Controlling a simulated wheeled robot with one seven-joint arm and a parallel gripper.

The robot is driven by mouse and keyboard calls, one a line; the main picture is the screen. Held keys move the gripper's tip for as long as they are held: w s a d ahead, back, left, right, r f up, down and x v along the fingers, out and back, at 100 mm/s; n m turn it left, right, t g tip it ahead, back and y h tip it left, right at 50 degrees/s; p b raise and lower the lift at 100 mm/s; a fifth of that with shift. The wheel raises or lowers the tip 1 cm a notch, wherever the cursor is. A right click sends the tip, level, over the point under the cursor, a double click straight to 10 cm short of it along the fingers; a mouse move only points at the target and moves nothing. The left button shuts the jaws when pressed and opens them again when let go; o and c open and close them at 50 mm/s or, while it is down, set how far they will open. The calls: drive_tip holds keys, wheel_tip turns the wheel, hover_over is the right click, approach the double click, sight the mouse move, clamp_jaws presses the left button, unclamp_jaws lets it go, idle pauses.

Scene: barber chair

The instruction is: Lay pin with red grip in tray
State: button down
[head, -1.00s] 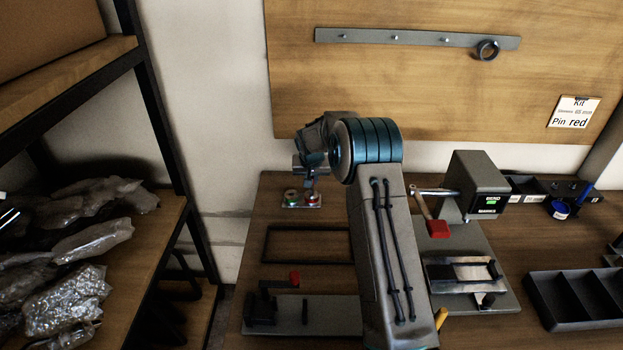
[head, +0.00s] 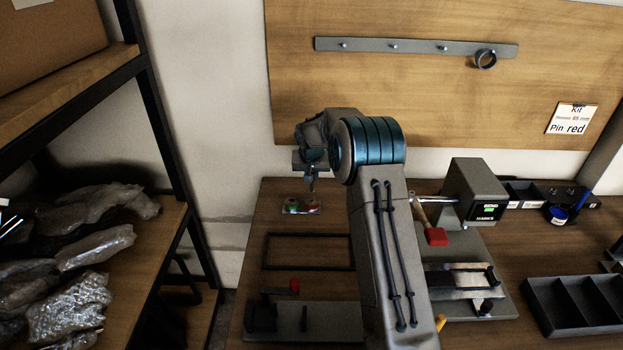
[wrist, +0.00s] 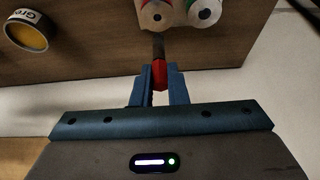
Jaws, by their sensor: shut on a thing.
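The pin with red grip (wrist: 159,75) is between the fingers of my gripper (wrist: 157,85) in the wrist view, its dark shaft pointing to the top of the picture. In the head view my gripper (head: 311,183) is just above a small plate (head: 300,211) with a green and a red round piece; the pin is too small to make out there. A black tray with compartments (head: 580,328) is at the right of the bench. A flat black rectangular frame (head: 266,250) lies left of my arm. I cannot tell which one the task means.
A fixture with a red-headed lever (head: 436,237) and a grey box (head: 475,190) stands right of my arm. A grey plate with a red-knobbed clamp (head: 295,286) is at the front left. Shelves with plastic bags (head: 90,245) stand left. Two round pieces (wrist: 203,12) are near the pin.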

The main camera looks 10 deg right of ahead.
drive_tip(key=shift+r, duration=0.95)
